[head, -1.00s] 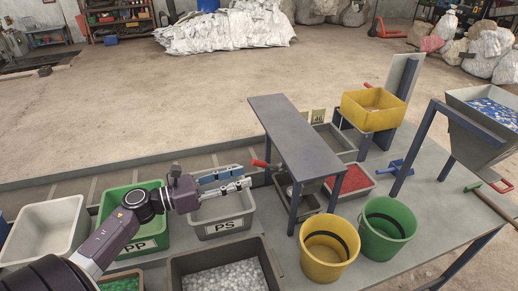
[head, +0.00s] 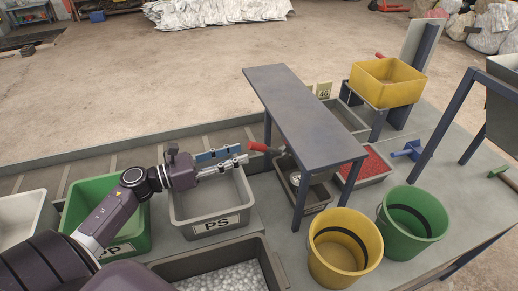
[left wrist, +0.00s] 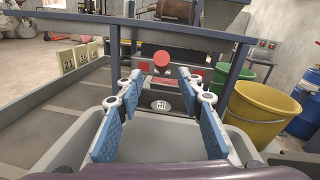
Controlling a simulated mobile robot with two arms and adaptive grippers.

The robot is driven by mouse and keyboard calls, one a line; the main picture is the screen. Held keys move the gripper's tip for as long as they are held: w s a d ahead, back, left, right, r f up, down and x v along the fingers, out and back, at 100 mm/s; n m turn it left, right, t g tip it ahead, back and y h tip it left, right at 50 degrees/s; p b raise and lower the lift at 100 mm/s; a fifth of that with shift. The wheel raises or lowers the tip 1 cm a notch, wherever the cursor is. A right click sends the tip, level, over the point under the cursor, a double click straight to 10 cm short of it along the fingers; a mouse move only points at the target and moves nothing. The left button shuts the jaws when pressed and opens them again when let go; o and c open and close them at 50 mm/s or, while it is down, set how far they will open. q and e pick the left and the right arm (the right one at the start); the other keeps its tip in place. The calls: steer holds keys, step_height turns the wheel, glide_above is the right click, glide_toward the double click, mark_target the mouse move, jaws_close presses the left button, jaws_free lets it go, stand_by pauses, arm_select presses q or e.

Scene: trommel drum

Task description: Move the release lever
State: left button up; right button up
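A red-handled lever (head: 258,147) sticks out from under the left side of the grey metal bench. Its round red end shows head-on in the left wrist view (left wrist: 162,58), straight ahead between my fingers and beyond their tips. My left gripper (head: 240,155) is open and empty above the grey PS bin, with its fingertips just left of the lever and apparently not touching it. The open blue-padded fingers show clearly in the left wrist view (left wrist: 160,84). My right gripper is not in view.
The grey bench (head: 305,105) stands over the lever's base. The PS bin (head: 211,205) is below my gripper, beside a green bin (head: 75,212). Yellow (head: 345,248) and green (head: 413,224) buckets stand at right.

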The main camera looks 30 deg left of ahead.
mark_target(260, 145)
arm_select(q)
steer(key=shift+w+d+r, duration=0.15)
steer(key=shift+w+d, duration=0.1)
steer(key=shift+w, duration=0.15)
steer(key=p+x, duration=0.3)
steer(key=x, duration=0.2)
steer(key=shift+w+d+r, duration=0.1)
steer(key=shift+w+d, duration=0.15)
steer(key=shift+d, duration=0.15)
steer(key=shift+w+d, duration=0.2)
steer(key=shift+w, duration=0.1)
jaws_close()
